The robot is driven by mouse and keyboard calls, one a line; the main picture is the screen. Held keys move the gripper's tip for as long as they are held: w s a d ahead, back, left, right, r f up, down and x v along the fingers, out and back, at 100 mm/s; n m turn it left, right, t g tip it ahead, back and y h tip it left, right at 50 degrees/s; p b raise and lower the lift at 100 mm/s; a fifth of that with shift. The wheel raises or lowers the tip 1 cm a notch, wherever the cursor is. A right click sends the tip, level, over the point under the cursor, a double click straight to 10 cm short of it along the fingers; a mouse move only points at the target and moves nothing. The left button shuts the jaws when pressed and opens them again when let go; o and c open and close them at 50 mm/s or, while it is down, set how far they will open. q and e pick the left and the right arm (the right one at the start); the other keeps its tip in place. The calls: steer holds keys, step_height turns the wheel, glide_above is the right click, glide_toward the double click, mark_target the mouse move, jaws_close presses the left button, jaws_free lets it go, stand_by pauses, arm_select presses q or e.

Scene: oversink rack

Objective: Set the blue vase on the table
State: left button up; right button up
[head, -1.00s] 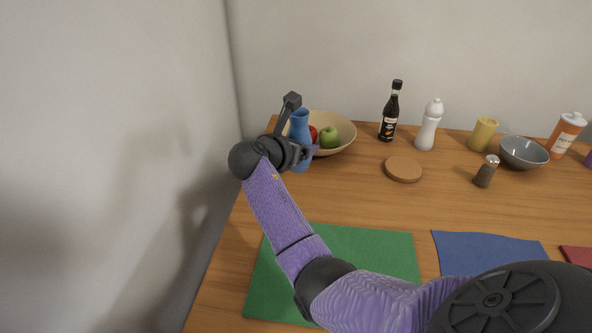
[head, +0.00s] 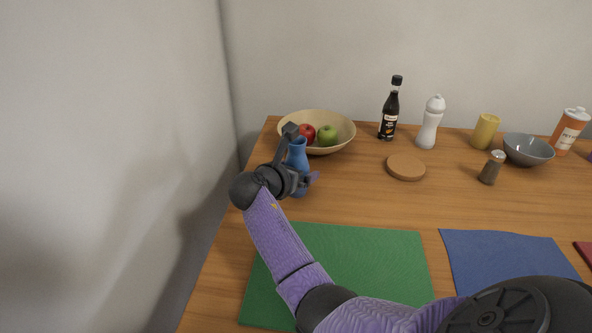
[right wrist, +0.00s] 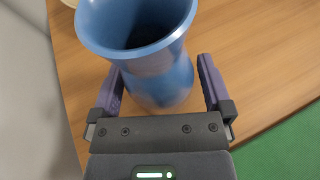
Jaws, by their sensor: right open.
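The blue vase (head: 298,155) is upright at the left end of the wooden table (head: 345,200), in front of the fruit bowl. Its base is partly hidden by my gripper in the head view, but it appears to rest on the wood. My right gripper (head: 300,179) is around the vase at its lower body, with its jaws open. In the right wrist view the vase (right wrist: 150,60) stands between the two purple fingers of the gripper (right wrist: 160,70), with a gap visible at the right finger. My left gripper is not in view.
A beige bowl (head: 343,141) with red and green apples is behind the vase. A cork disc (head: 406,167), dark bottle (head: 389,112) and white bottle (head: 430,122) stand to the right. A green mat (head: 365,262) and blue mat (head: 510,262) lie in front. The left wall is close.

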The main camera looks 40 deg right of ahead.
arm_select(q)
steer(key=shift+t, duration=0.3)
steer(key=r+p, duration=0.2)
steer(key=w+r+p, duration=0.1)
steer(key=p, duration=0.1)
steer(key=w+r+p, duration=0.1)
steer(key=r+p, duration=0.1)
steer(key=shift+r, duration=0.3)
arm_select(e)
steer(key=v, duration=1.2)
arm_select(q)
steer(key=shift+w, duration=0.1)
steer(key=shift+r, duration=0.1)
arm_select(e)
steer(key=shift+r, duration=0.1)
